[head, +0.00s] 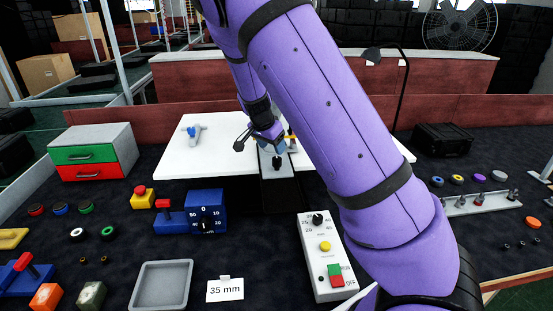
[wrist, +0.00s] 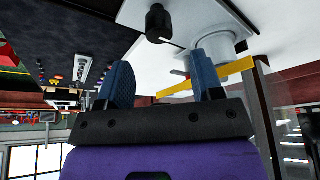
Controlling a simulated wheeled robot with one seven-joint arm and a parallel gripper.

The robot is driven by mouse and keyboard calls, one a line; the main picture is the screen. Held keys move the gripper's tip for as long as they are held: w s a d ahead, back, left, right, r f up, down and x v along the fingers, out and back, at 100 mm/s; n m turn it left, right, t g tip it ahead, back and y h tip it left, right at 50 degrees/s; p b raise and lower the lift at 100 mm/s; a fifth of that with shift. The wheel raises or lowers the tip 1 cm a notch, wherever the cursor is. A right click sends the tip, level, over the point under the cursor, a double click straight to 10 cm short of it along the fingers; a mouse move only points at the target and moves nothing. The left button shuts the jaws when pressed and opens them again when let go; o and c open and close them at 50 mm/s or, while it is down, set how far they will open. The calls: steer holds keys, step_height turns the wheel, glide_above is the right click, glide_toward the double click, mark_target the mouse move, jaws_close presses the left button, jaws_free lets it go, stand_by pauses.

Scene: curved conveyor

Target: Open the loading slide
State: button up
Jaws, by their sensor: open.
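The loading slide looks like a light grey plate (head: 268,168) with a small black knob (head: 277,161), set in a dark channel at the middle of the white table. In the wrist view, the black knob (wrist: 158,22) stands ahead of my fingertips, apart from them. My gripper (head: 266,143) hangs just behind and above the knob in the head view. Its two blue fingers (wrist: 163,80) are apart with nothing held between them. My purple arm hides the table's right part.
In the wrist view a white round part (wrist: 218,45) and a yellow bar (wrist: 205,78) lie close to the right finger. A blue dial box (head: 207,213) and a control box (head: 322,262) stand in front of the table. A blue-handled part (head: 193,133) lies left.

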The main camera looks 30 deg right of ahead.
mark_target(277, 158)
steer(key=x, duration=0.7)
